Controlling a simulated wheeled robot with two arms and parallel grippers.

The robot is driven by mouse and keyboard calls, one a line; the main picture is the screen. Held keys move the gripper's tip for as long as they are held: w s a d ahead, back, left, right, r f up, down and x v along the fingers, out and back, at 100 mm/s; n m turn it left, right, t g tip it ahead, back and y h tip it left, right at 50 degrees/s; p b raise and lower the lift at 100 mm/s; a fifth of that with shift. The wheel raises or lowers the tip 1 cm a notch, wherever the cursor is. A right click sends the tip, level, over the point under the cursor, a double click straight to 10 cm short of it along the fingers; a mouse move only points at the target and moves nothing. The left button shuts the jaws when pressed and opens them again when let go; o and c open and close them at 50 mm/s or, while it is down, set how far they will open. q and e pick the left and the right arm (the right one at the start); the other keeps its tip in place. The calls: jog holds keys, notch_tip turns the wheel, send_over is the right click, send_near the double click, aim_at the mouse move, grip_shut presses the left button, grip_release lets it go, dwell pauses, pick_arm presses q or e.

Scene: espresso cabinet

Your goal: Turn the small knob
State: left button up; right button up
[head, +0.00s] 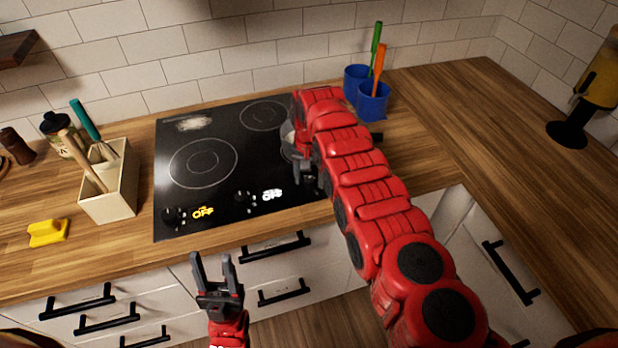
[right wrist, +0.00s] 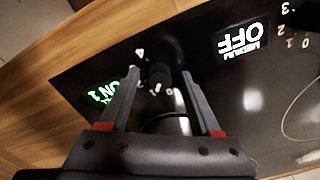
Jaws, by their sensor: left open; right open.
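A dark knob (right wrist: 158,75) on the black cooktop (head: 190,140) shows in the right wrist view, between the fingertips of my right gripper (right wrist: 160,74). The fingers stand apart on either side; I cannot tell whether either touches it. A green label (right wrist: 102,92) reading "ON 1" lies beside it, partly hidden by a finger. Two other knobs, left (head: 175,215) and middle (head: 243,200), read OFF. My left gripper (head: 212,264) is open and empty before the drawers.
A utensil holder (head: 108,195) and yellow sponge (head: 48,233) stand left of the cooktop. Blue cups (head: 372,102) with utensils stand behind right. A silver object (head: 287,135) shows partly beside my right arm. The right counter (head: 455,110) has free room.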

jog(key=shift+c, duration=0.2)
grip_shut()
dwell(0.4)
jog(key=n+b, duration=0.2)
jog(key=n, duration=0.1)
jog(key=shift+f, duration=0.2)
jog(key=n+b, duration=0.4)
jog(key=shift+b, duration=0.35)
jog(key=shift+r+n+b, duration=0.2)
jog(key=shift+n+b, duration=0.25)
jog(key=shift+n, duration=0.15)
